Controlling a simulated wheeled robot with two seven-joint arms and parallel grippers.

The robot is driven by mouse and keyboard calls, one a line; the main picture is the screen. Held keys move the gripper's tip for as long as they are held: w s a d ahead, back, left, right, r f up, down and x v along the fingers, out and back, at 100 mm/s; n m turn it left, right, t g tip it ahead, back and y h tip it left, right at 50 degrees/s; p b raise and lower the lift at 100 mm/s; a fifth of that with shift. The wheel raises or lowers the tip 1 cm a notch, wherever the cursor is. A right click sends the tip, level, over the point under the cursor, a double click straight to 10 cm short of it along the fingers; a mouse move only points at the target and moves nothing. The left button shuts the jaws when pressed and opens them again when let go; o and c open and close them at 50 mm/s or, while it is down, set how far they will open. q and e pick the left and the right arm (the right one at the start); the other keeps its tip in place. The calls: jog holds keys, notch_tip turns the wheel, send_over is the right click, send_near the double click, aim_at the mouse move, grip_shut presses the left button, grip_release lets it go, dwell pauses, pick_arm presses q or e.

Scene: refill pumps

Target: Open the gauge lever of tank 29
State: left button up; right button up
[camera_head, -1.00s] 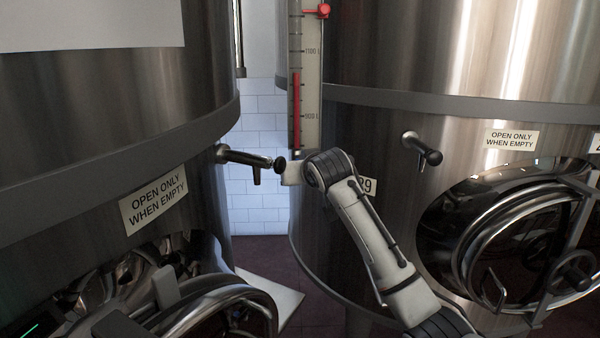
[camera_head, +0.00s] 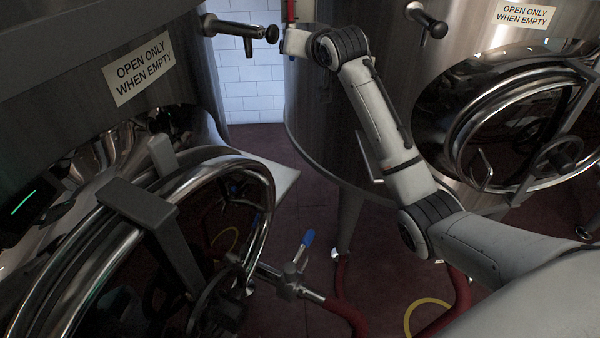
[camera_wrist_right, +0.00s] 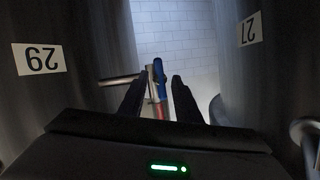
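Tank 29 (camera_head: 330,130) is the steel tank right of centre in the head view. Its number plate (camera_wrist_right: 39,59) is upside down at the left of the right wrist view. The gauge lever (camera_wrist_right: 158,72) is blue and sits on a fitting with red below it. My right gripper (camera_wrist_right: 157,91) is open, with one dark finger on each side of the lever's fitting; I cannot tell whether they touch it.
The neighbouring tank (camera_head: 60,110) has a horizontal tap (camera_head: 240,28) near my right wrist and an open-looking round hatch (camera_head: 262,185). Tank 29 also has a tap (camera_head: 427,20) and a round hatch (camera_head: 480,110). A blue-handled valve (camera_head: 305,245) and red hoses (camera_head: 345,312) lie low.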

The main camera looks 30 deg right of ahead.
jog(key=s+f+m+t+y+b, duration=0.1)
jog(key=s+f+m+t, duration=0.15)
jog(key=s+m, duration=0.3)
jog(key=s+f+m+t+b, duration=0.1)
jog(key=s+m+t, duration=0.2)
jog(key=s+m, duration=0.3)
jog(key=s+a+f+n+g+y, duration=0.1)
jog(key=s+a+f+n+g, duration=0.2)
jog(key=f, duration=0.6)
jog(key=s+a+f+n+g+y, duration=0.2)
jog(key=s+a+f+n+g, duration=0.2)
jog(key=f, duration=0.5)
jog(key=s+a+n, duration=0.2)
jog(key=a, duration=0.1)
jog(key=shift+s+a+f, duration=0.2)
jog(key=shift+s+a, duration=0.1)
jog(key=shift+a, duration=0.05)
jog(key=shift+n, duration=0.25)
